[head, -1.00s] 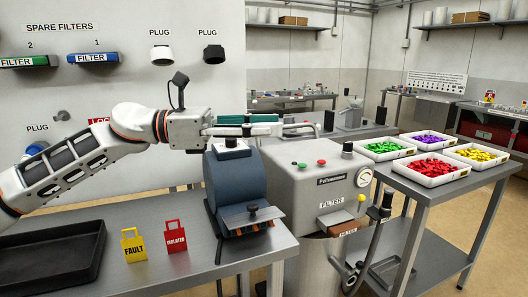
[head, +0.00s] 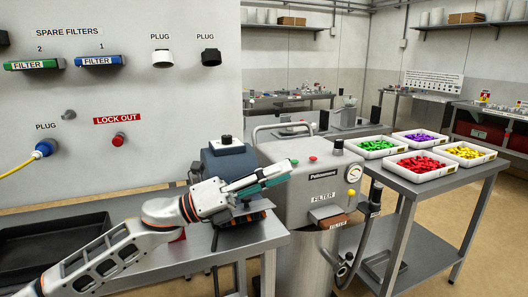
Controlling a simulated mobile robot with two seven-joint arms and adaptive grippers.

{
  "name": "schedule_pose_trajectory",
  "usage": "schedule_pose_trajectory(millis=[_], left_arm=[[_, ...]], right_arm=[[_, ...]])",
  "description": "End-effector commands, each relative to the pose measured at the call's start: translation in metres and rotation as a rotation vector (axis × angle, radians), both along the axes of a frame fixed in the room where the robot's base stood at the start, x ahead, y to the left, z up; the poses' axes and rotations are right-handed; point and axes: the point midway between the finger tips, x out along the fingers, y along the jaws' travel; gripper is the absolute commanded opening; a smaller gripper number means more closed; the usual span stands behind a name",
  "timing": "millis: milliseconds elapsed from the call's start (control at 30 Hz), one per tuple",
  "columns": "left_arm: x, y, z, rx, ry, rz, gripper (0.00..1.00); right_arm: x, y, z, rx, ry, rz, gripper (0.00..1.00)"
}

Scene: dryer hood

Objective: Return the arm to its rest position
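My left arm comes in from the lower left, low over the grey bench (head: 262,238). Its gripper (head: 285,172), with teal and light grey fingers, points right in front of the dark blue-grey unit (head: 222,162). The fingers look near each other, but I cannot tell whether they are open or shut. Nothing shows clearly between them. I cannot tell whether they touch the unit. A small red bit of the isolated tag (head: 180,236) shows behind my arm. The yellow fault tag is hidden. My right gripper is not in view.
The grey dryer hopper (head: 290,192) stands just right of the gripper, with a hose and handle (head: 347,262). A black tray (head: 50,250) lies at left. The wall holds a blue plug (head: 44,149) and a red lock-out button (head: 119,140). Pellet trays (head: 419,166) stand right.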

Motion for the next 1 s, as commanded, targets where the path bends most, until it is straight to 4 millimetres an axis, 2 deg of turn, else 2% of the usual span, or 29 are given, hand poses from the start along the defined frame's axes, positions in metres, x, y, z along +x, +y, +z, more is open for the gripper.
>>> schedule_pose_trajectory(millis=[33, 267, 567, 767, 867, 1000], left_arm=[[-0.001, 0.000, -0.014, -0.048, 0.087, 0.006, 0.39], [0.003, 0.016, -0.080, -0.258, 0.482, 0.065, 0.39], [-0.008, 0.060, -0.194, -0.537, 1.004, 0.189, 0.39], [-0.038, 0.098, -0.284, -0.732, 1.340, 0.306, 0.39], [-0.063, 0.120, -0.332, -0.832, 1.502, 0.379, 0.39], [-0.110, 0.152, -0.398, -0.975, 1.716, 0.497, 0.39]], right_arm=[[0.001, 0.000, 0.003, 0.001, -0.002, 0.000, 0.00], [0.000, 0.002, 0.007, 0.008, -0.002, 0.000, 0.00], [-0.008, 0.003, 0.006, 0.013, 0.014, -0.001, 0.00], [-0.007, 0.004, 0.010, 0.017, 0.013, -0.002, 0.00], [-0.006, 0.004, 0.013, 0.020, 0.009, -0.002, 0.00], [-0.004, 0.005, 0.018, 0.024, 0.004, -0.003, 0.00]])
